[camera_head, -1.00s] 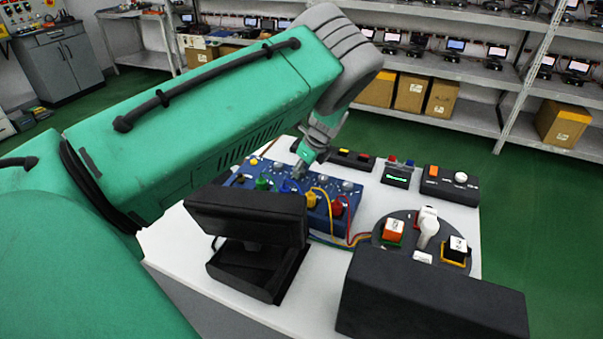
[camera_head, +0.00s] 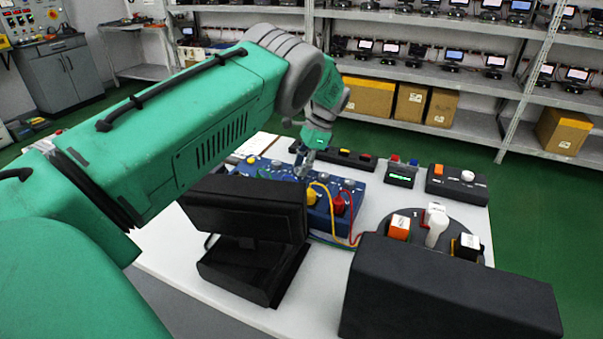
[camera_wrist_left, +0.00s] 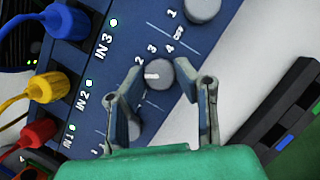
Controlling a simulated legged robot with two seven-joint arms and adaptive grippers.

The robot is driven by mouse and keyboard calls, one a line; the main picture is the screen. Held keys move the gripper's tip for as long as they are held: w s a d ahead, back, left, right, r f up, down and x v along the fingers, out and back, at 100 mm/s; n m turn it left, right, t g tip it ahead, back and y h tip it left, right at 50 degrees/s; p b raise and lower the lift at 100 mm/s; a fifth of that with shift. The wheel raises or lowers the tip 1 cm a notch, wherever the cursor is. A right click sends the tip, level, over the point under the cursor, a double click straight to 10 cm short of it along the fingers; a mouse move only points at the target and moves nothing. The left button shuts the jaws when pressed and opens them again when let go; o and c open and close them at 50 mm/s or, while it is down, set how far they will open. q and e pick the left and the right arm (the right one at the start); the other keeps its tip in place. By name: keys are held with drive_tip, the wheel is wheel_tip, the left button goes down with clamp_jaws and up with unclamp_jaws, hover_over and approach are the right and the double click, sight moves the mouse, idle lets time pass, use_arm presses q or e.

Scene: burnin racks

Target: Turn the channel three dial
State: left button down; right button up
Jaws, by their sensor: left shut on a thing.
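The blue channel box (camera_head: 352,172) sits on the white table, with knobs and coloured plugs on its face. In the left wrist view the channel three dial (camera_wrist_left: 158,75) is a round grey knob in line with the IN 3 label, with a white mark on its left half. My left gripper (camera_wrist_left: 161,73) has its fingers on both sides of this dial and is shut on it. In the head view the left gripper (camera_head: 303,168) reaches down onto the box, and the dial is hidden there. My right gripper is not in view.
Blue (camera_wrist_left: 62,20), yellow (camera_wrist_left: 45,86) and red (camera_wrist_left: 38,131) plugs with cables stand beside the dials. A black monitor (camera_head: 245,210) stands in front of the box. A round turntable (camera_head: 400,215) and a black block (camera_head: 450,290) are on the right.

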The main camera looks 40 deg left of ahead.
use_arm(q)
drive_tip(key=n+h+b, duration=0.1)
drive_tip(key=n, duration=0.1)
drive_tip(key=n+h+b, duration=0.1)
drive_tip(key=n+b, duration=0.1)
drive_tip(key=n, duration=0.1)
drive_tip(key=shift+w+a+n, duration=0.15)
drive_tip(key=shift+w+n, duration=0.05)
drive_tip(key=shift+n, duration=0.1)
drive_tip(key=shift+a+r+n+h+b, duration=0.15)
drive_tip(key=shift+n+h+b, duration=0.55)
drive_tip(key=shift+n, duration=1.3)
drive_tip(key=c, duration=1.3)
unclamp_jaws()
drive_tip(key=shift+w+f, duration=0.1)
drive_tip(key=shift+f, duration=0.1)
drive_tip(key=shift+r, duration=0.1)
